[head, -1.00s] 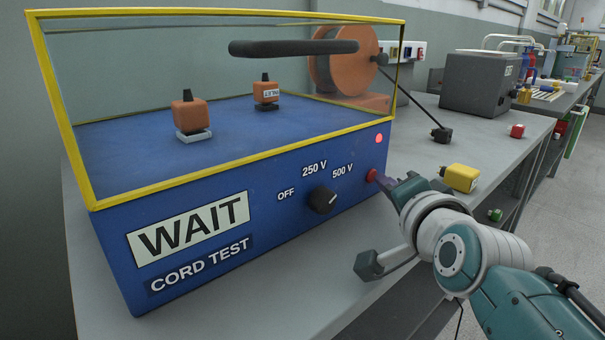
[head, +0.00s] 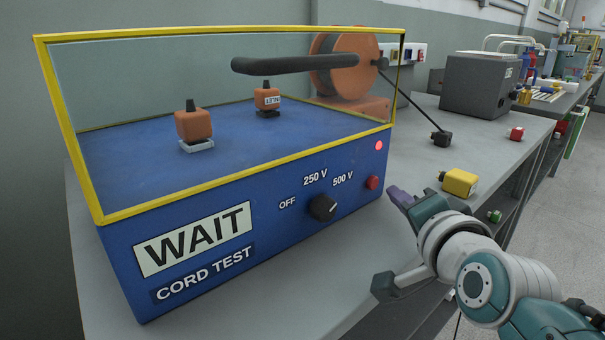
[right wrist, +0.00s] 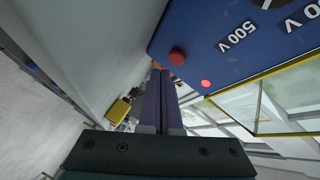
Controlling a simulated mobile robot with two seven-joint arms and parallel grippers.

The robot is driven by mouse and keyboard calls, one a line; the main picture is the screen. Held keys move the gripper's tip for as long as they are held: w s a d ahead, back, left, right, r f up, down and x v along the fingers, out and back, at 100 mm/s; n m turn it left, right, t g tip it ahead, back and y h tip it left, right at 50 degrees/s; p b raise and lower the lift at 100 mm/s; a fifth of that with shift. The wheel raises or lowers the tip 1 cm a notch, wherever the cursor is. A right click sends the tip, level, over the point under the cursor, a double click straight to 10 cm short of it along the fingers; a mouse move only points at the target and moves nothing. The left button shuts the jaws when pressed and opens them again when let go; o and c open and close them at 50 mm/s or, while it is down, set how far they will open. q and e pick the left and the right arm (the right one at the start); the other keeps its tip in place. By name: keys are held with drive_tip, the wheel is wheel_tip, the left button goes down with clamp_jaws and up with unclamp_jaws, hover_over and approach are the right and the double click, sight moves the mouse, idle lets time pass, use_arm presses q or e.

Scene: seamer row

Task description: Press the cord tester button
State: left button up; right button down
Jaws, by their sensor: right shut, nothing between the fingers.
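The blue cord tester (head: 255,215) stands on the bench with its yellow-framed clear cover down. Its label (head: 195,238) reads WAIT above CORD TEST. A black knob (head: 322,207) sits among the marks OFF, 250 V and 500 V. The red button (head: 373,183) is at the right end of the front panel, below a lit red lamp (head: 379,146). My right gripper (head: 392,193) is shut and empty, a short gap to the right of the button. The right wrist view shows the button (right wrist: 177,57) just beyond the shut fingers (right wrist: 160,75). My left gripper is not in view.
Two orange plugs, one in front (head: 193,125) and one behind (head: 267,98), stand under the cover. A yellow block (head: 459,182), a black plug (head: 441,138) and a red block (head: 516,133) lie on the bench to the right. A grey box (head: 482,85) stands behind them.

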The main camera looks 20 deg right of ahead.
drive_tip(key=s, duration=0.1)
drive_tip(key=s+d+p, duration=0.1)
drive_tip(key=s, duration=0.1)
drive_tip(key=shift+s+d+r+p, duration=0.1)
drive_tip(key=shift+d+p, duration=0.1)
drive_tip(key=shift+p, duration=0.1)
drive_tip(key=shift+s+d, duration=0.15)
drive_tip(key=shift+s, duration=0.2)
drive_tip(key=s+a+r+n+g+y+p, duration=0.1)
drive_tip(key=s+a+r+n+g+p, duration=0.25)
drive_tip(key=s+r+n+p, duration=0.35)
drive_tip(key=s+a+r+n+g+y+p, duration=0.2)
drive_tip(key=s+a+r+n+g+p, duration=0.15)
drive_tip(key=s+r+p, duration=0.55)
drive_tip(key=s+a+r+n+g+y+p, duration=0.1)
drive_tip(key=s+a+r+n+g+p, duration=0.2)
drive_tip(key=s+r+n+g+p, duration=0.45)
wheel_tip(320, 180, up, 34)
drive_tip(key=s+m+t+p, duration=0.1)
drive_tip(key=t+p, duration=0.2)
drive_tip(key=p, duration=3.3)
drive_tip(key=shift+p, duration=0.4)
